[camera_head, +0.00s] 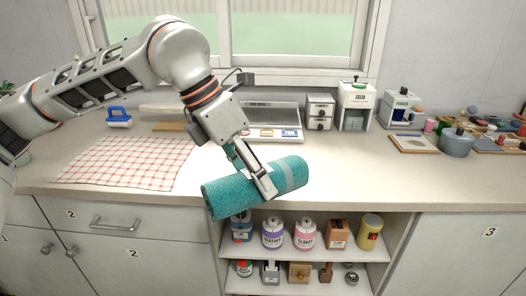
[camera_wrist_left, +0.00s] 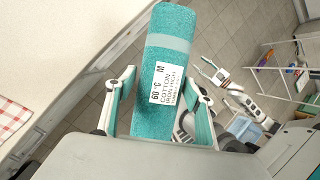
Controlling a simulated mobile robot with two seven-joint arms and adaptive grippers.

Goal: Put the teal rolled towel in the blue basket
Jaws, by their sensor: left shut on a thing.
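The teal rolled towel (camera_head: 232,190) has a paler band and is held slightly tilted in front of the counter edge, above the open shelves. My left gripper (camera_head: 266,190) is shut on the towel, with a finger across its near side. In the left wrist view the towel (camera_wrist_left: 172,55) lies between the fingers (camera_wrist_left: 160,112) and shows a white printed label. A light-blue box-like thing (camera_wrist_left: 241,127) shows low at the right of that view; it is small and partly hidden, so I cannot tell whether it is the blue basket.
The counter (camera_head: 350,180) has free room right of the towel. A red checked cloth (camera_head: 130,160) lies at left. Bottles and tins (camera_head: 304,233) stand on the shelves below. A pot (camera_head: 456,142) is at right. A white rack (camera_wrist_left: 290,75) stands on the tiled floor.

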